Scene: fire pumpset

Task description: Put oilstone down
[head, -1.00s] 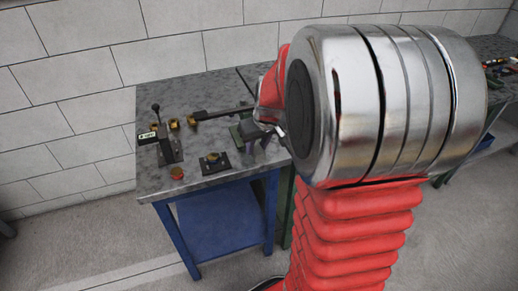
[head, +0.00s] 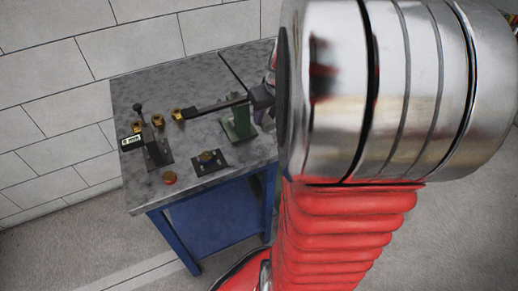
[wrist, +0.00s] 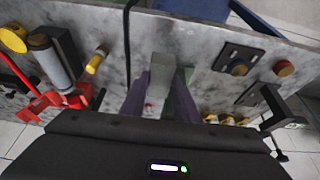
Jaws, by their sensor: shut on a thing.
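The oilstone, a pale grey block (wrist: 162,75), is held between the two purple-grey fingers of my gripper (wrist: 160,84) in the wrist view. My gripper is shut on it, above the speckled grey bench top (wrist: 205,35). Whether the block touches the bench I cannot tell. The bench top (head: 195,75) also shows there.
A green stand (head: 238,123), a dark plate with a brass piece (head: 210,161), a red-rimmed cap (head: 169,178) and a lever fixture (head: 157,152) stand on the bench. A red tool (wrist: 65,100) and a grey cylinder (wrist: 50,68) lie left in the wrist view. The bench's back left is clear.

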